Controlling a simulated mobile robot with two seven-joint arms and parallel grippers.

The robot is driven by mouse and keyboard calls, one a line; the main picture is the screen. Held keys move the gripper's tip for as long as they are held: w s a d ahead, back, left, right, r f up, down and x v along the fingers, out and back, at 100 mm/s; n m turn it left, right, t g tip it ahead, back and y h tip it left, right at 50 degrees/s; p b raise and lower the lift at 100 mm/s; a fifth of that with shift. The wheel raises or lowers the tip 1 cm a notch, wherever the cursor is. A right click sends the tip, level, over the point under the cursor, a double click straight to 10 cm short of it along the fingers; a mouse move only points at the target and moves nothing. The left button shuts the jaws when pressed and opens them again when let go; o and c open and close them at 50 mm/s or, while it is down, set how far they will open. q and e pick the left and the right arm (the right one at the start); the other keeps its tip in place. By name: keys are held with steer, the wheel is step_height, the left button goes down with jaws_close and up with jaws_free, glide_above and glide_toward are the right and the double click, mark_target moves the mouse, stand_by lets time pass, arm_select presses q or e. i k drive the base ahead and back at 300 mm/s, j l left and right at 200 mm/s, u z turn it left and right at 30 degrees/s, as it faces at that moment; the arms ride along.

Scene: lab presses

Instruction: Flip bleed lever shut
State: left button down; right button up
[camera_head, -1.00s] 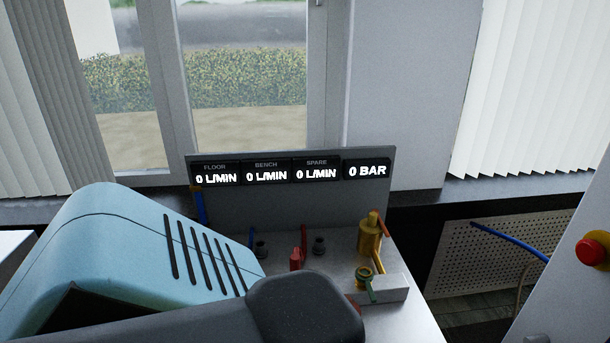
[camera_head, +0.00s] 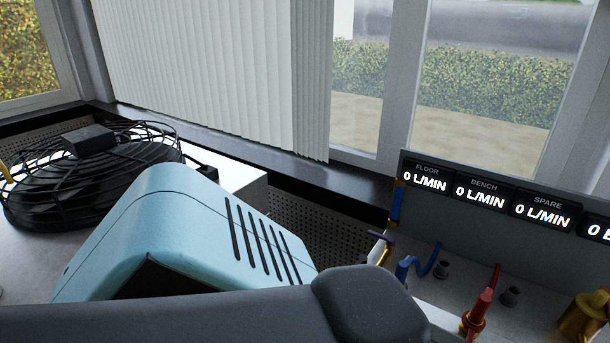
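A manifold with a grey display panel (camera_head: 480,235) stands at the right of the view. A blue lever (camera_head: 426,262), a small purple handle (camera_head: 376,236) and a red lever (camera_head: 480,312) show on or beside it. A brass fitting (camera_head: 585,318) is cut by the lower right edge. No label shows which part is the bleed lever, and I cannot tell whether it is in view. Neither gripper is in view.
The panel's floor (camera_head: 425,179), bench (camera_head: 480,193) and spare (camera_head: 541,210) displays read 0 L/MIN. A black caged fan (camera_head: 95,175) stands at the left. Windows and blinds (camera_head: 200,75) line the back behind a dark sill.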

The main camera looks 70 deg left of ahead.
mark_target(362, 259)
steer(key=u, duration=1.85)
